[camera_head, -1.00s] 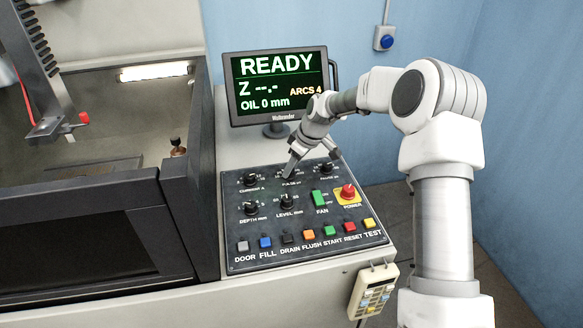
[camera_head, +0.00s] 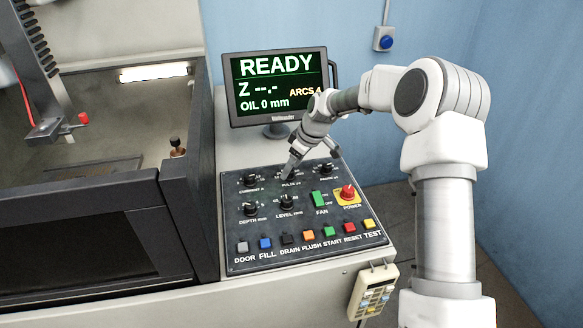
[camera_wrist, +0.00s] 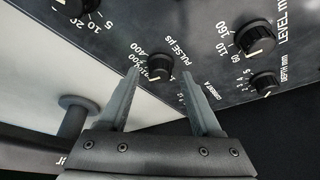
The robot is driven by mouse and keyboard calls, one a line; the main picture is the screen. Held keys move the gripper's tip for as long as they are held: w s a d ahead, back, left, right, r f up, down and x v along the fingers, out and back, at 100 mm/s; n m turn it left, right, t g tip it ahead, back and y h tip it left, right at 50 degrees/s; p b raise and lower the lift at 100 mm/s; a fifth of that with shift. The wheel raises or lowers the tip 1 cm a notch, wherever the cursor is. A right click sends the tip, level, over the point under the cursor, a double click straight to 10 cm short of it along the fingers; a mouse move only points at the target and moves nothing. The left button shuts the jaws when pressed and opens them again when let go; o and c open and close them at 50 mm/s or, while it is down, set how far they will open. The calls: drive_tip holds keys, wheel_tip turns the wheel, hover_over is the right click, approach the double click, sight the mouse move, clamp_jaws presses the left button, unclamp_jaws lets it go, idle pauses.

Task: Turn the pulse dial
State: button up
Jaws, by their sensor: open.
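The pulse dial is a black knob (camera_wrist: 159,67) labelled "PULSE µs" in the wrist view, on the dark control panel (camera_head: 265,222). My gripper (camera_wrist: 157,80) is open, its two fingers apart, with the pulse knob seen between and just beyond the fingertips. In the head view my gripper (camera_head: 290,171) points down at the panel's top middle and hides most of the pulse knob there. I cannot tell whether the fingers touch the knob.
Neighbouring knobs are close: current (camera_head: 250,178), pause (camera_head: 327,170), depth (camera_head: 250,208) and level (camera_head: 286,201). The fan switch (camera_head: 319,199) and red power button (camera_head: 348,192) are lower right. The monitor (camera_head: 277,85) stands behind, reading READY.

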drive_tip(key=v, duration=1.6)
drive_tip(key=shift+d+r, duration=0.25)
drive_tip(key=shift+s, duration=0.15)
drive_tip(key=s+d+r+m+t+h, duration=0.1)
drive_tip(key=s+r+m+h, duration=0.2)
drive_tip(key=s, duration=0.6)
drive_tip(key=s+d+r+m+t, duration=0.1)
drive_tip(key=s+d+r+m, duration=0.1)
drive_tip(key=s+r, duration=0.5)
drive_tip(key=s+d+f+m, duration=0.2)
drive_tip(key=s+m, duration=0.1)
drive_tip(key=s, duration=0.6)
drive_tip(key=s+d+f+m+t, duration=0.1)
drive_tip(key=s+f+m, duration=0.1)
drive_tip(key=s, duration=0.8)
drive_tip(key=shift+s+d+f+m+h, duration=0.15)
drive_tip(key=shift+d+f+m+h, duration=0.2)
drive_tip(key=shift+m, duration=0.35)
drive_tip(key=shift+d, duration=0.1)
